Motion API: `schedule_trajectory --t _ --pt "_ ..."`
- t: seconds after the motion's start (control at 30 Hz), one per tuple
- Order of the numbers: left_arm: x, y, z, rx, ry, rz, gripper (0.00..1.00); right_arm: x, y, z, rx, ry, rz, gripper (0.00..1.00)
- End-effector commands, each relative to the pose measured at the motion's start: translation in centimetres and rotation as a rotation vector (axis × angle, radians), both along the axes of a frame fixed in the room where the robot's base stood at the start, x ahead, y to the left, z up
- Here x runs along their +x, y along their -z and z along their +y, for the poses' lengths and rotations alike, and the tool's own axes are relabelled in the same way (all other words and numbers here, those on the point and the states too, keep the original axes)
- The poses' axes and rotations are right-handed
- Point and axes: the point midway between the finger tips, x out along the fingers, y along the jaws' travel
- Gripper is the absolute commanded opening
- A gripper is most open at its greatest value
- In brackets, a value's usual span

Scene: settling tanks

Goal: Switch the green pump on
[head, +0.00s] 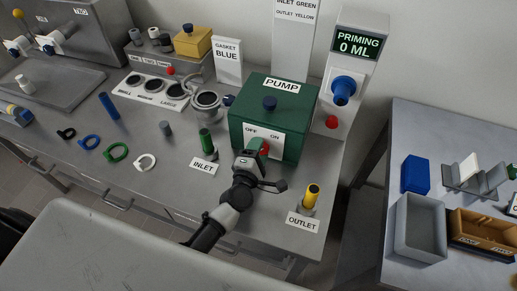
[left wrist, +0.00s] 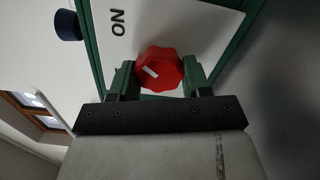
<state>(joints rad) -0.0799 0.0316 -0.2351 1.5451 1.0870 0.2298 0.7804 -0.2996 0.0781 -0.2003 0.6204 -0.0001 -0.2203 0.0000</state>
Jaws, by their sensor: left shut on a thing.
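The green pump (head: 283,103) stands on the grey bench, with a white OFF/ON plate (head: 252,133) on its front. Its red knob (head: 265,147) is partly hidden by my left gripper (head: 262,154) in the head view. In the left wrist view, the red knob (left wrist: 168,62) sits between the two fingers of my left gripper (left wrist: 160,82), which is shut on it. A short white mark on the knob slants to the upper left in that view. The ON word (left wrist: 118,21) is above and left of the knob; OFF is out of that view. My right gripper is not in view.
A green INLET stub (head: 205,139) stands left of the pump and a yellow OUTLET stub (head: 311,194) to its right. A priming post (head: 359,46) reads 0 ML, with a blue knob (head: 343,89). Several coloured rings lie on the bench at left.

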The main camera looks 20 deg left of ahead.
Motion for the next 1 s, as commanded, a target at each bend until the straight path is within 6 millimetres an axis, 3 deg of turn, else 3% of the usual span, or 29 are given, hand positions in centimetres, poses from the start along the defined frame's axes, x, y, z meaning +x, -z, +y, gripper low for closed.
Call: schedule_trajectory --t 0.27,0.3,0.43,0.77,1.0 --pt "0.0 0.1 0.0 0.005 0.001 0.002 0.24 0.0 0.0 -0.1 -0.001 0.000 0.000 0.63" --pt "0.0 0.1 0.0 0.005 0.001 0.002 0.54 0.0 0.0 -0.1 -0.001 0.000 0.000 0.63" --pt "0.0 0.1 0.0 0.004 0.000 0.001 0.73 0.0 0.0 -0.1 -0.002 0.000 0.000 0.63" --pt "-0.4 0.1 0.0 0.002 0.000 0.001 0.73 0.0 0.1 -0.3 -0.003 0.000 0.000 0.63" --pt "-4.4 0.4 0.2 0.002 0.000 0.004 0.73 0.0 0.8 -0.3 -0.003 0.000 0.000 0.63"
